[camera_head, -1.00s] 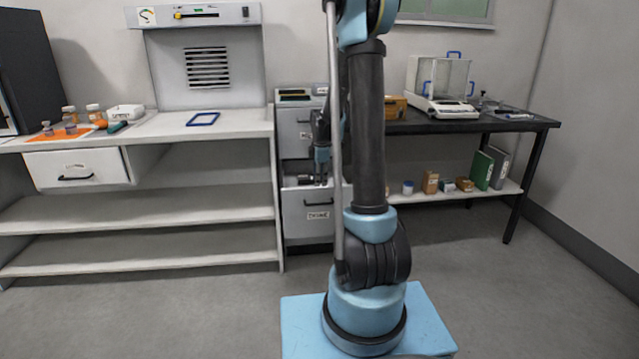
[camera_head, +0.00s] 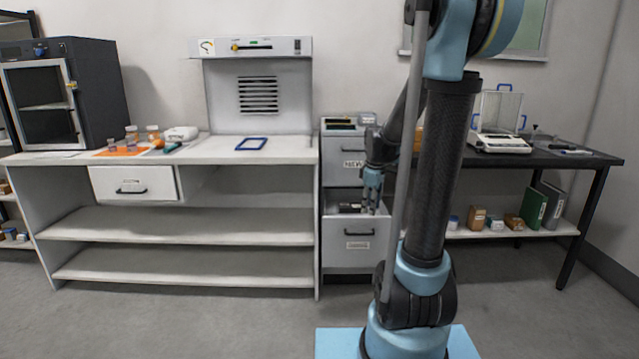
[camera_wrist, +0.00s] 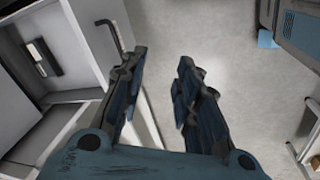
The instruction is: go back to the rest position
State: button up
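My gripper (camera_head: 371,207) points down at the filing cabinet, by the right part of its pulled-out lower drawer (camera_head: 346,256). In the wrist view my gripper (camera_wrist: 158,75) has its two dark fingers apart, with only grey floor showing between them. The drawer with its bar handle (camera_wrist: 110,35) lies to the left of the fingers. A dark item with a white part (camera_wrist: 42,58) lies inside it. My arm hides part of the cabinet's right side in the head view.
A white bench (camera_head: 285,150) with a blue frame stands left of the cabinet, and a dark oven-like box (camera_head: 100,95) at its far left. A black table (camera_head: 560,160) with a balance (camera_head: 500,143) stands right. Floor in front is clear.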

jog(key=s+f+m, duration=0.2)
jog(key=s+m, duration=0.4)
jog(key=s, duration=0.7)
jog(key=s+d+f+m, duration=0.1)
jog(key=s+m, duration=0.5)
jog(key=s, duration=0.8)
jog(key=shift+s+f, duration=0.3)
jog(key=shift+f, duration=0.1)
jog(key=shift+w+f, duration=0.2)
jog(key=shift+w, duration=0.2)
